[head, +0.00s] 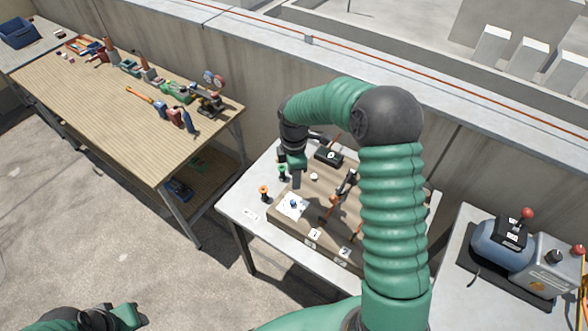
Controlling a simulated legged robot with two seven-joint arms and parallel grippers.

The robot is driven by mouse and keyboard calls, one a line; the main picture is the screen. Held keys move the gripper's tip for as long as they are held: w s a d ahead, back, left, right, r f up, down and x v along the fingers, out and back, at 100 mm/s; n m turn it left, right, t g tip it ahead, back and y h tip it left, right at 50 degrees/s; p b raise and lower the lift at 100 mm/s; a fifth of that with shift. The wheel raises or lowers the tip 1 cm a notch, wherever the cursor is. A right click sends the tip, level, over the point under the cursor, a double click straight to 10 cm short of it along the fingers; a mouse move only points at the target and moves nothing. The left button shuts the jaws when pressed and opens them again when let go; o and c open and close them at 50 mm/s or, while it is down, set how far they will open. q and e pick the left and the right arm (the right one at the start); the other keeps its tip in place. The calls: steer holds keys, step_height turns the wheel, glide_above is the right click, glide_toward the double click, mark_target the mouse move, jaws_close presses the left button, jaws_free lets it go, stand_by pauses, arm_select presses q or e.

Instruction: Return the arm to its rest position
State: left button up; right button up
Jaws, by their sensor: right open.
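My right arm (392,200), green and ribbed with a dark round elbow, rises from the bottom and bends over the small work table. Its gripper (298,170) hangs over the left back part of the wooden board (283,224) on that table. The gripper is open and I see nothing held in it. My left gripper (128,316) shows at the bottom left edge, over bare floor and away from the tables. Its jaws are too unclear to read. The arm hides the right part of the board.
The small table (236,202) bears orange and green knobbed pieces, a white card (293,206) and tools. A long wooden bench (100,110) with several tools stands at left. A blue-grey machine (502,244) with red knobs stands at right. A concrete parapet (262,75) runs behind.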

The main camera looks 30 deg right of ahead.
steer(key=shift+r, duration=1.85)
